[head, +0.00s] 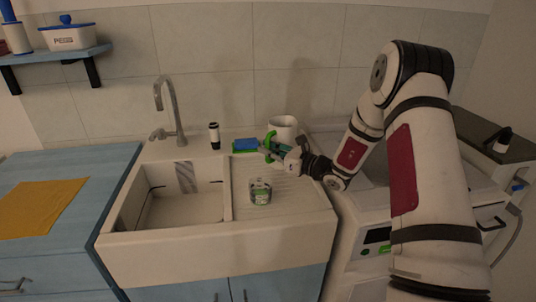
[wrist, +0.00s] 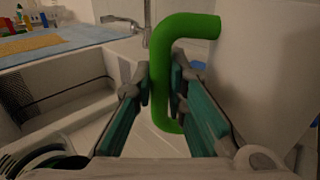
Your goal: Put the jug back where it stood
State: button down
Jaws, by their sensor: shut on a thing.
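The white jug (head: 283,125) with a green handle (head: 269,139) is at the back of the sink's ribbed drainboard. My gripper (head: 272,151) reaches it from the right and is shut on the handle. In the wrist view the green handle (wrist: 161,65) passes between the two fingers, and the jug's pale body (wrist: 262,65) fills the right side. The jug looks upright. Its base is partly hidden by my gripper, so I cannot tell whether it touches the drainboard.
A blue sponge on a green tray (head: 245,145) is just left of the jug. A glass jar (head: 260,191) stands on the front of the drainboard (head: 300,195). A black-and-white dispenser (head: 214,135) stands behind the basin. The tap (head: 172,110) rises at the back left.

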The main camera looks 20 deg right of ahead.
jog(key=shift+f, duration=0.65)
jog(key=shift+f, duration=0.15)
jog(key=c, duration=1.6)
grip_release()
jog(key=shift+f, duration=0.1)
